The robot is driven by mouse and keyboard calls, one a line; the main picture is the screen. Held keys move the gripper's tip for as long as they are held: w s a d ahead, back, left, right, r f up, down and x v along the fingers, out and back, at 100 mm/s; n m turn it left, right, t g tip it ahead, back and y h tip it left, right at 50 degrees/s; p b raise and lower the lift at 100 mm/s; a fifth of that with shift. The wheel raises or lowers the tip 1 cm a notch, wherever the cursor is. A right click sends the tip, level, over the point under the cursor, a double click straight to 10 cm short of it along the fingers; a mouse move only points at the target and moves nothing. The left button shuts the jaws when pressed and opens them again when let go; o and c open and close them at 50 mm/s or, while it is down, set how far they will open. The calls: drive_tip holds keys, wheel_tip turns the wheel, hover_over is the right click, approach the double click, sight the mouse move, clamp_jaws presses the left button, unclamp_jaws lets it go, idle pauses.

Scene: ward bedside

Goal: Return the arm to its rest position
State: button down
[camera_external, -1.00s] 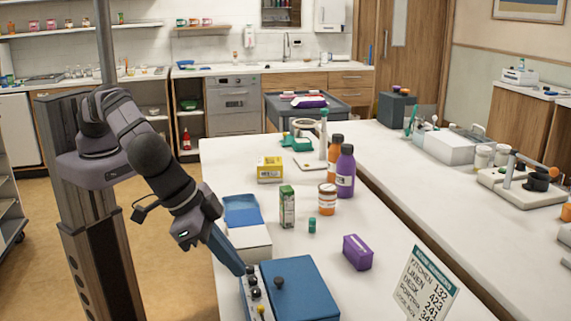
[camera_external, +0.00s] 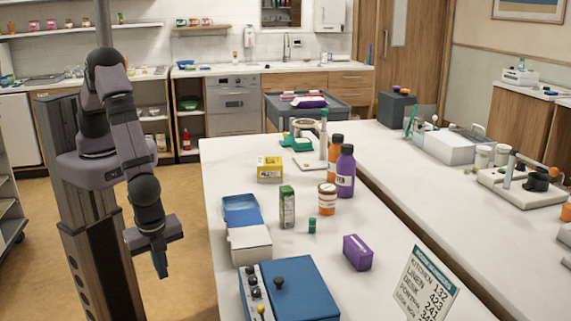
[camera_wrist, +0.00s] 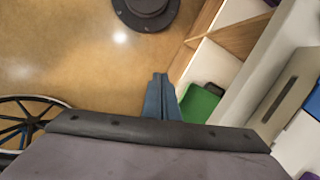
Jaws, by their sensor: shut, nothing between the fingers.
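My gripper (camera_external: 161,262) hangs at the end of my arm, left of the white table (camera_external: 225,180) and over the wooden floor. Its blue fingers point down and are shut with nothing held. In the wrist view the closed fingers (camera_wrist: 160,97) show at the centre, with floor and a shelf unit beyond them. The gripper is apart from the blue control box (camera_external: 302,290) at the table's near end.
The table holds a blue and white open box (camera_external: 246,238), a green carton (camera_external: 287,207), orange and purple bottles (camera_external: 345,172), a purple box (camera_external: 357,252) and a printed sign (camera_external: 428,287). In the wrist view a wheel (camera_wrist: 22,125) shows at left.

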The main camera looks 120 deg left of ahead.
drive_tip(key=s+a+r+n, duration=0.1)
drive_tip(key=s+a+r, duration=0.2)
drive_tip(key=s, duration=0.3)
drive_tip(key=s+a+r+n+g+h, duration=0.1)
drive_tip(key=s+a+r, duration=0.15)
drive_tip(key=s, duration=0.35)
drive_tip(key=s+a+r+n, duration=0.1)
drive_tip(key=s+a+r, duration=0.25)
drive_tip(key=s, duration=0.25)
drive_tip(key=w+a+r+n+t, duration=0.1)
drive_tip(key=w+a+r+t, duration=0.1)
drive_tip(key=r, duration=0.4)
drive_tip(key=shift+w+a+n+t+h, duration=0.15)
drive_tip(key=shift+w+n+t+h, duration=0.3)
drive_tip(key=shift+w, duration=0.25)
